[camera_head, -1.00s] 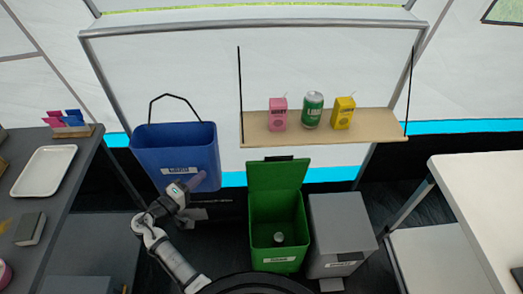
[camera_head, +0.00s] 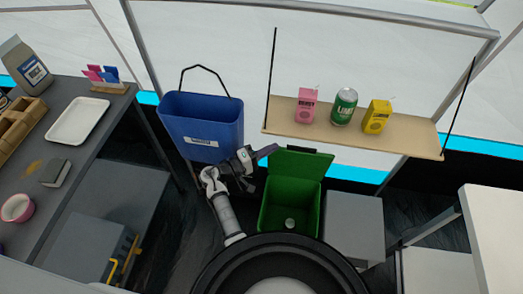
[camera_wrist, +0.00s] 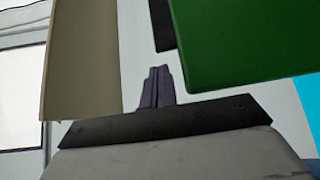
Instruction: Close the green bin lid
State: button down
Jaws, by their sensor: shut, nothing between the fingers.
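The green bin (camera_head: 290,209) stands on the floor in front of me. Its green lid (camera_head: 300,164) is open and stands up at the back of the bin. A small can (camera_head: 289,223) is inside the bin. My gripper (camera_head: 267,151) is shut and empty, at the upper left edge of the lid. In the wrist view the shut fingers (camera_wrist: 157,88) point up, and the lid (camera_wrist: 245,45) fills the upper right. I cannot tell whether the fingers touch the lid.
A blue bin (camera_head: 205,122) hangs to the left. A grey bin (camera_head: 354,222) stands right of the green bin. A wooden shelf (camera_head: 400,137) with a pink carton, a green can and a yellow carton hangs above. A dark table is left, a white table right.

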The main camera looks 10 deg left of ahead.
jog(key=shift+p+x, duration=0.4)
jog(key=shift+x, duration=1.7)
jog(key=shift+a, duration=0.1)
